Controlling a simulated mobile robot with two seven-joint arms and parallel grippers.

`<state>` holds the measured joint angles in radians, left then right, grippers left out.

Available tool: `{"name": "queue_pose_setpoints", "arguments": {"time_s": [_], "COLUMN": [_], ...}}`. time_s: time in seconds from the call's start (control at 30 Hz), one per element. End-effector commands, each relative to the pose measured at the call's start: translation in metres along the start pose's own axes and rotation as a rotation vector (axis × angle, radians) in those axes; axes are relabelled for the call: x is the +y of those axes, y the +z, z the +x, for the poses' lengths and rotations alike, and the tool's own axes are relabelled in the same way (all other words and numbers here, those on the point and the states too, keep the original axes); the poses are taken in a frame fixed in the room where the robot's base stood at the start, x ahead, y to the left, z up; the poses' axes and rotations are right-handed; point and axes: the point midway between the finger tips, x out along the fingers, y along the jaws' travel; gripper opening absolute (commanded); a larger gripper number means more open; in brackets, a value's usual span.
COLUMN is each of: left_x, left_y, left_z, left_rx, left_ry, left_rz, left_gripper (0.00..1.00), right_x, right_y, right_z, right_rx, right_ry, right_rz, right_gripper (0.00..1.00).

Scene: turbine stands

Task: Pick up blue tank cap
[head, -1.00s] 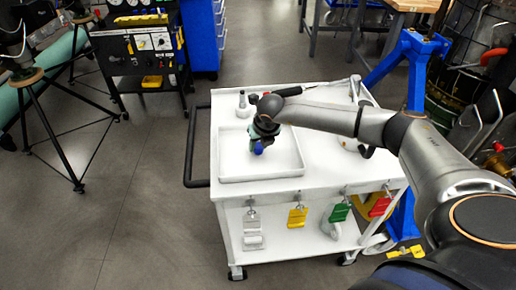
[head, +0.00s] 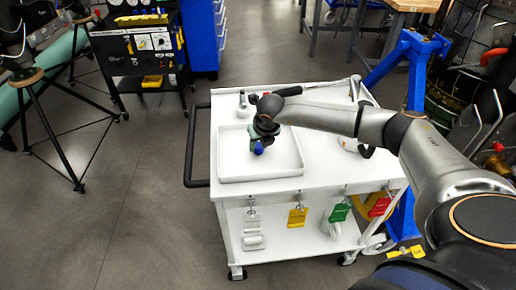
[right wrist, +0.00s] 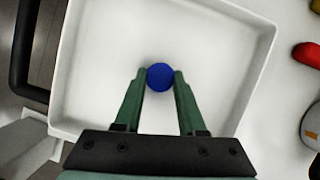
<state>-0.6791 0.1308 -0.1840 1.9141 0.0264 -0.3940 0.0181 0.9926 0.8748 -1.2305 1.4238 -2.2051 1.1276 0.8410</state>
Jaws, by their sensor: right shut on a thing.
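The blue tank cap (head: 259,148) shows as a small blue shape at the tip of my right gripper (head: 257,143), over the white tray on the cart. In the right wrist view the cap (right wrist: 160,77) is round and sits between the two green fingertips of my right gripper (right wrist: 160,80). The fingers are shut on it, one on each side. The white tray (right wrist: 72,75) lies below and around it. I cannot tell how far the cap is above the tray floor. My left gripper is not in view.
The white cart (head: 335,165) has a dark handle (head: 198,183) on its left. Tools lie behind the tray. A blue stand (head: 412,75) is at the right. The tray floor looks otherwise empty.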

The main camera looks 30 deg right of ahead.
Motion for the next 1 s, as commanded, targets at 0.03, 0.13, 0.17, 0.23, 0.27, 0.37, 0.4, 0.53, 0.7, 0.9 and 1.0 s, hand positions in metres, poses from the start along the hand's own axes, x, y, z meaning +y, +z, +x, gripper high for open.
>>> {"name": "queue_pose_setpoints", "arguments": {"time_s": [0.03,0.13,0.17,0.23,0.27,0.37,0.4,0.53,0.7,0.9,1.0], "left_x": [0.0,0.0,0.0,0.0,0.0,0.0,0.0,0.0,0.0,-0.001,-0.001], "left_y": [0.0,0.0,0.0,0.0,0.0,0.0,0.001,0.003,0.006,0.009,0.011], "left_z": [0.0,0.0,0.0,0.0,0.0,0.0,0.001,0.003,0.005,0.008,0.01], "left_rx": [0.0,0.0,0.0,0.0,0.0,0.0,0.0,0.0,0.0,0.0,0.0], "left_ry": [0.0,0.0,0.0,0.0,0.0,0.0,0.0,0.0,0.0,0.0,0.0], "left_rz": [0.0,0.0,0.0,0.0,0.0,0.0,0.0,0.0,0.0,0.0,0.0], "left_gripper": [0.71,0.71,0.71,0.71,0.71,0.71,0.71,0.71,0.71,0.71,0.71], "right_x": [0.0,0.0,0.0,0.0,0.0,0.0,0.0,0.0,-0.001,-0.006,-0.008], "right_y": [0.0,0.0,0.0,0.0,0.0,0.001,0.001,0.005,0.01,-0.005,-0.015], "right_z": [0.0,0.0,0.0,0.0,0.0,-0.001,-0.003,-0.011,-0.036,-0.082,-0.108], "right_rx": [0.0,0.0,0.0,0.0,0.0,-0.001,-0.001,-0.003,-0.002,-0.004,-0.004], "right_ry": [0.0,0.0,0.0,0.0,0.0,0.0,0.0,0.001,0.001,0.0,0.0], "right_rz": [0.0,0.0,0.0,0.0,0.0,0.0,0.0,0.0,-0.001,-0.003,-0.003], "right_gripper": [0.0,0.0,0.0,0.0,0.0,0.0,0.0,0.0,0.0,0.0,0.0]}}
